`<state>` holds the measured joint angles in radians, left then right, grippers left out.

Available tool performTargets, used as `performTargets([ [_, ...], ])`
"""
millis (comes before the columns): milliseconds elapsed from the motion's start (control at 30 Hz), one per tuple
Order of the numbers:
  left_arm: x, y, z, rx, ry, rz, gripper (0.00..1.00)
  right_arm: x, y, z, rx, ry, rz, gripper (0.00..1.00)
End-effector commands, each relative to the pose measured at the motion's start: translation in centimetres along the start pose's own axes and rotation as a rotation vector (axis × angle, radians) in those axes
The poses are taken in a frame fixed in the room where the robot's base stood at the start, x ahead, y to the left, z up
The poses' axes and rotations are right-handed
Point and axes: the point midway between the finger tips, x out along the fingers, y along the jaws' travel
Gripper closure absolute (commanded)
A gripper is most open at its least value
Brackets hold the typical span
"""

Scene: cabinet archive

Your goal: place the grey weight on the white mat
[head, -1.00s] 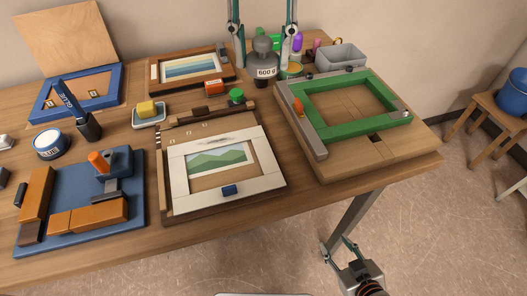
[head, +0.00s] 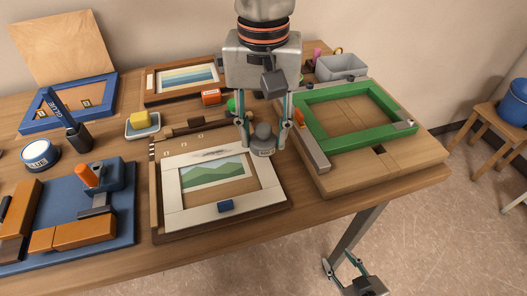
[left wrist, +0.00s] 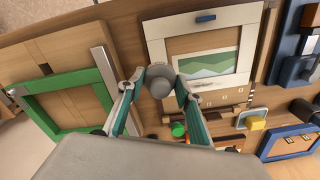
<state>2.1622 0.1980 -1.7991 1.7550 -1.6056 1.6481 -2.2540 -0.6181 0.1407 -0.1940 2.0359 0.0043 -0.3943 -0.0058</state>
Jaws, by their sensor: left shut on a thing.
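The grey weight (head: 263,140), a knobbed cylinder with a dark label, is held upright between the fingers of my left gripper (head: 263,146). It also shows in the left wrist view (left wrist: 159,84). The white mat (head: 260,198) is a flat border around a green landscape picture in the centre of the table; it shows in the left wrist view too (left wrist: 175,28). The weight is at the mat's far right corner; I cannot tell whether it touches. My left gripper hides part of the table behind. My right gripper (head: 338,262) is open and empty, low beyond the table's front edge.
A green frame (head: 315,128) on a wooden board lies right of the mat. A blue block (head: 226,206) sits on the mat's front strip. A blue fixture (head: 120,215) with orange pieces stands left. A yellow sponge (head: 140,119) in a dish and a grey bin (head: 340,67) lie farther back.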

Motion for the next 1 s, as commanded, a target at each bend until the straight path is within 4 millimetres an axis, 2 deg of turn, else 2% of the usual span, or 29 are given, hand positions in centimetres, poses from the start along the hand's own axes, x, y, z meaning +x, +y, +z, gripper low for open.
performTargets([
  [133, 1.1, 0.0, 0.0, 0.001, 0.000, 0.001, 1.00, 0.0, -0.1, 0.4, 0.000, -0.007, -0.002, 0.60],
  [433, 5.4, 0.0, -0.1, 0.001, 0.000, 0.001, 1.00, 0.1, -0.5, 1.6, -0.004, -0.024, -0.006, 0.60],
  [867, 5.9, 0.0, 0.0, 0.001, 0.001, 0.001, 1.00, 0.1, -0.5, 1.5, -0.004, -0.022, -0.006, 0.60],
  [900, 5.9, 0.0, 0.0, 0.001, 0.001, 0.000, 0.55, 0.1, -0.5, 1.5, -0.004, -0.022, -0.006, 0.60],
  [933, 5.9, 0.0, 0.0, 0.001, 0.001, 0.000, 0.49, 0.1, -0.5, 1.5, -0.004, -0.022, -0.006, 0.60],
  [1000, 5.9, 0.0, 0.0, 0.001, 0.001, 0.000, 0.49, 0.1, -0.5, 1.4, -0.004, -0.021, -0.005, 0.60],
])
